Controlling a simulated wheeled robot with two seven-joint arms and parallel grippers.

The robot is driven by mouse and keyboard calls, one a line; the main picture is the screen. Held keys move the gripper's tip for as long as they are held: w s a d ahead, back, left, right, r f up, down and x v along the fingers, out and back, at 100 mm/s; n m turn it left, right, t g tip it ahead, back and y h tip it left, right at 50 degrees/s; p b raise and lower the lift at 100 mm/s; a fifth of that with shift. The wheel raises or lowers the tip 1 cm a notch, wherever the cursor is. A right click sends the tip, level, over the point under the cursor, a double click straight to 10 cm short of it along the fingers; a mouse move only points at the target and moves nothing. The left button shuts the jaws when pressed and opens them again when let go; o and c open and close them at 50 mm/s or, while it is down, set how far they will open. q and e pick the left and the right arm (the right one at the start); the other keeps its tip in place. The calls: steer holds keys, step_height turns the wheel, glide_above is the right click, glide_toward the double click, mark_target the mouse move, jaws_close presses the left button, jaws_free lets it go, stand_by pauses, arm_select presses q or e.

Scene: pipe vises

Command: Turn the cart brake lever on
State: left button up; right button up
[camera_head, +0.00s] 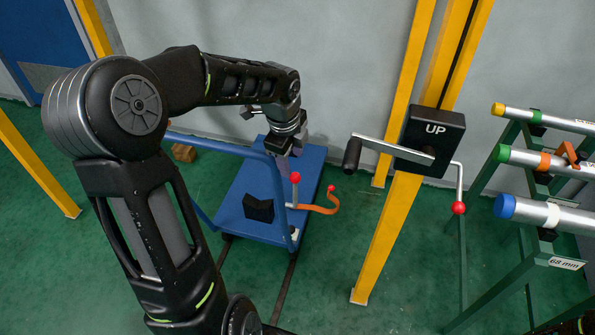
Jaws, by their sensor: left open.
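A blue cart (255,190) stands on the green floor in the middle of the view. At its right edge a short upright lever with a red ball knob (295,178) rises from a pale base. An orange curved bar (318,208) with a small red ball at its end sticks out to the right beside it. I cannot tell for sure which is the brake lever. My left gripper (283,153) points down over the cart, just above and left of the red knob in the picture, open. Its fingertips are partly hidden, and contact is not visible. My right gripper is out of view.
A black block (259,209) sits on the cart, and a blue handle rail (220,143) rises at its left. A yellow post with a black "UP" box (431,140) and crank stands to the right. Pipes on a green rack (530,264) fill the far right.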

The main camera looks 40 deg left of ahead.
mark_target(295, 174)
arm_select(q)
steer(key=shift+w+f, duration=0.1)
steer(key=shift+w, duration=0.05)
steer(key=f, duration=0.2)
steer(key=w+f, duration=0.1)
steer(key=f, duration=0.4)
steer(key=shift+w+a+f, duration=0.1)
steer(key=shift+w+f, duration=0.1)
steer(key=shift+f, duration=0.15)
steer(key=shift+c, duration=0.5)
jaws_close()
stand_by(0.8)
